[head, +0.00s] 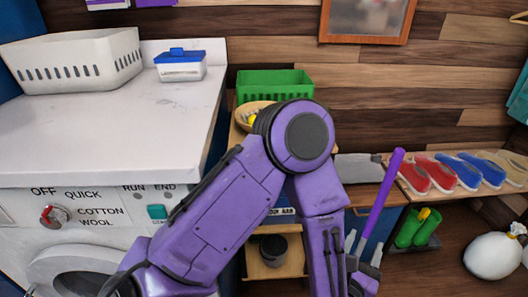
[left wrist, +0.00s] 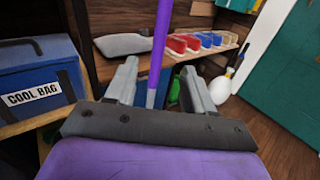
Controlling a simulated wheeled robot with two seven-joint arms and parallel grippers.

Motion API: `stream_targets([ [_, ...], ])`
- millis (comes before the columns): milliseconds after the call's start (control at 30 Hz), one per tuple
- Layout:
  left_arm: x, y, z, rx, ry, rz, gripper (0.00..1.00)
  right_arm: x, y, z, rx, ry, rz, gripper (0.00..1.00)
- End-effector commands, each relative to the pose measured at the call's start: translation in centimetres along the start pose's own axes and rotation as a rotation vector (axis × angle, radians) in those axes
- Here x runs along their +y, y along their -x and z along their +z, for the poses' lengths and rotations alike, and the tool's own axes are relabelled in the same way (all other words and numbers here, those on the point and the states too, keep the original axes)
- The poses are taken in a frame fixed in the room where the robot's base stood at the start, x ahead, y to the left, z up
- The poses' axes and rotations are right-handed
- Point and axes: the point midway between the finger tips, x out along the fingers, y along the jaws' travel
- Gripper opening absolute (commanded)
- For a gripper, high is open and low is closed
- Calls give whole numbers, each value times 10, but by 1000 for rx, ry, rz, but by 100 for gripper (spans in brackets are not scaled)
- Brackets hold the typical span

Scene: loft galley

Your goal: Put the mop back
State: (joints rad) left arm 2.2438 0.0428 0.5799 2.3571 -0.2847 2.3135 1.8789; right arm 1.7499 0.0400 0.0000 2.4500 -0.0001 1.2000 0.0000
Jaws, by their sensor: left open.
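The mop's handle (head: 383,200) shows as a purple stick in the head view, slanting up and to the right beside the shelf. In the left wrist view the purple handle (left wrist: 162,40) stands nearly upright, with a grey lower part. No mop head can be made out. My left gripper (head: 363,249) is open at the handle's lower visible part. In the left wrist view my left gripper (left wrist: 159,72) has one finger on each side of the handle, with gaps showing. My right gripper is not in view.
A shoe shelf (head: 393,173) with red and blue shoes runs along the wall, with green boots (head: 412,229) below. A white sack (head: 493,256) stands at right. A blue cool bag (left wrist: 38,88) is close left of the gripper. A washing machine (head: 105,212) stands left.

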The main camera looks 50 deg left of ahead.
Motion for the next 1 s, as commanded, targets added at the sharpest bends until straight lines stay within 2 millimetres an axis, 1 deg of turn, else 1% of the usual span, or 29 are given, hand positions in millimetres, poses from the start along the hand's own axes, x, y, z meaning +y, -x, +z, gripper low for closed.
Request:
stream_targets([
  [67,6,1,-22,54,-171,-21,53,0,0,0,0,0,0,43],
  [167,28,12,-87,208,-683,-131,53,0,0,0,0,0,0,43],
  [200,42,23,-120,286,-947,-217,53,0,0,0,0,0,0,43],
  [267,70,46,-171,397,-1344,-394,53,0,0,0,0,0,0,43],
  [300,90,65,-200,457,-1585,-538,53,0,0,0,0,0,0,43],
  [367,122,97,-237,521,-1895,-786,53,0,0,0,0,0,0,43],
  [400,142,119,-256,542,-2059,-959,53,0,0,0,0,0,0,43],
  [433,156,134,-267,548,-2158,-1084,53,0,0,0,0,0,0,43],
  [500,184,165,-284,539,-2318,-1345,53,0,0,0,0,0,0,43],
  [533,192,175,-288,529,-2362,-1436,53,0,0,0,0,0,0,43],
  [600,206,190,-294,504,-2421,-1583,53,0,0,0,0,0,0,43],
  [633,209,194,-296,495,-2434,-1620,53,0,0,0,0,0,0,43],
  [700,212,198,-297,483,-2446,-1658,53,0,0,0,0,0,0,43],
  [900,211,197,-296,481,-2447,-1653,53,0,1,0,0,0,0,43],
  [967,211,197,-290,481,-2446,-1652,53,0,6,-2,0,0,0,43],
  [1000,211,197,-283,481,-2446,-1651,53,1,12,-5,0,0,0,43],
])
